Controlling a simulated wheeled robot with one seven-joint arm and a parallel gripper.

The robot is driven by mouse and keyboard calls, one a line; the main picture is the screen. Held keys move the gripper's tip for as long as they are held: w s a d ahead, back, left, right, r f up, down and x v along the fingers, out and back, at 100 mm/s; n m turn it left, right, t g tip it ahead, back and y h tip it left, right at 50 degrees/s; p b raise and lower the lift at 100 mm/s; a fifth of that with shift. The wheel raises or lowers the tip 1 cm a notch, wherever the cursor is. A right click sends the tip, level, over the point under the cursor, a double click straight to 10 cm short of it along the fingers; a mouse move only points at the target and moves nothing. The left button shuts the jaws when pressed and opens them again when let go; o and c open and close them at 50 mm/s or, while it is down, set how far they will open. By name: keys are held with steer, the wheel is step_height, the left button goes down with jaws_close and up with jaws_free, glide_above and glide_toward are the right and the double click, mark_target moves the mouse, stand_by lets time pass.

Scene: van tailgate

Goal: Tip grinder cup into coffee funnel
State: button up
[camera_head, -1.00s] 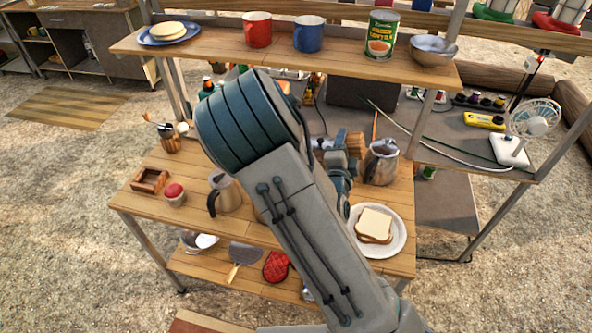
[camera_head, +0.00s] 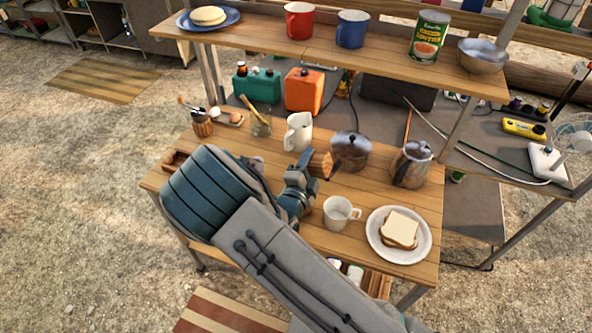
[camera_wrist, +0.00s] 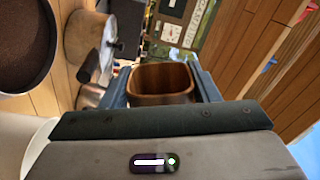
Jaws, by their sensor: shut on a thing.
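My gripper (camera_head: 308,166) is shut on a wooden cup (camera_head: 321,163), which I take to be the grinder cup. In the wrist view my gripper (camera_wrist: 163,88) has a finger on either side of the squarish wooden cup (camera_wrist: 162,82), whose open mouth shows. The cup is above the wooden table, left of a lidded metal pot (camera_head: 350,150). I cannot tell its exact tilt or what is in it. A round vessel with a dark brown inside (camera_wrist: 22,42) is at the left edge of the wrist view. I cannot pick out the coffee funnel for sure.
A white pitcher (camera_head: 299,132), a metal coffee pot (camera_head: 411,166), a white mug (camera_head: 339,213) and a plate (camera_head: 424,245) with a sandwich stand around the cup. A shelf (camera_head: 390,57) with mugs and a can runs behind. My arm hides the table's left front.

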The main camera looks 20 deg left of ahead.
steer(key=a, duration=0.1)
steer(key=s+a+f, duration=0.1)
steer(key=s+a, duration=0.1)
steer(key=shift+s+a+f, duration=0.15)
steer(key=shift+f, duration=0.1)
steer(key=shift+s+a+f, duration=0.2)
steer(key=shift+s+f, duration=0.05)
steer(key=shift+f, duration=0.05)
steer(key=m+b, duration=0.1)
steer(key=b, duration=0.1)
steer(key=m+b, duration=0.2)
steer(key=b, duration=0.1)
steer(key=shift+d+f, duration=0.15)
steer(key=shift+d, duration=0.2)
steer(key=m+b, duration=0.1)
steer(key=b, duration=0.1)
steer(key=m+b, duration=0.1)
steer(key=b, duration=0.1)
steer(key=m+b, duration=0.2)
steer(key=shift+d+r, duration=0.35)
steer(key=shift+d, duration=0.05)
steer(key=shift+s+d+r+m+b, duration=0.15)
steer(key=shift+r+m+b, duration=0.6)
steer(key=shift+m+b, duration=1.35)
steer(key=shift+w+d+r+m+b, duration=0.15)
steer(key=shift+r+m+b, duration=0.9)
steer(key=shift+m, duration=1.7)
steer(key=shift+s+d+r+m+b, duration=0.1)
steer(key=shift+d+r+m+b, duration=0.3)
steer(key=shift+m+b, duration=1.8)
